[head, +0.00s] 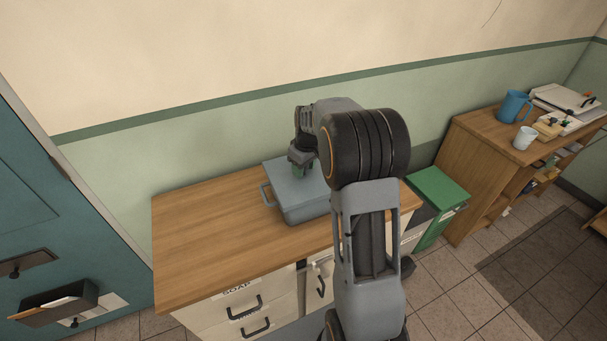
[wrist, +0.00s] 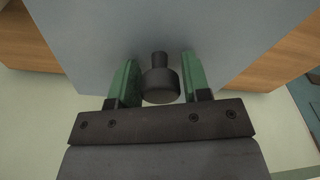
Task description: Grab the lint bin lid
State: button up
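A blue-grey lid (head: 291,172) sits on a blue-grey box with side handles on the wooden cabinet top. It fills the middle of the wrist view (wrist: 215,40), with a dark round knob (wrist: 160,84) standing on it. I take this as the lint bin lid; no label on it shows. My gripper (head: 301,172) is over the lid. In the wrist view, its green fingers (wrist: 159,75) stand open on either side of the knob, with narrow gaps beside it. My arm hides part of the box and the lid's right side.
A green lidded bin (head: 438,190) stands to the right of the cabinet (head: 195,240). Beyond it, a wooden shelf unit (head: 470,150) carries a blue jug (head: 513,106) and a white mug (head: 525,138). The cabinet top left of the box is clear. The wall is close behind.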

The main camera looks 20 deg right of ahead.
jog(key=c, duration=0.6)
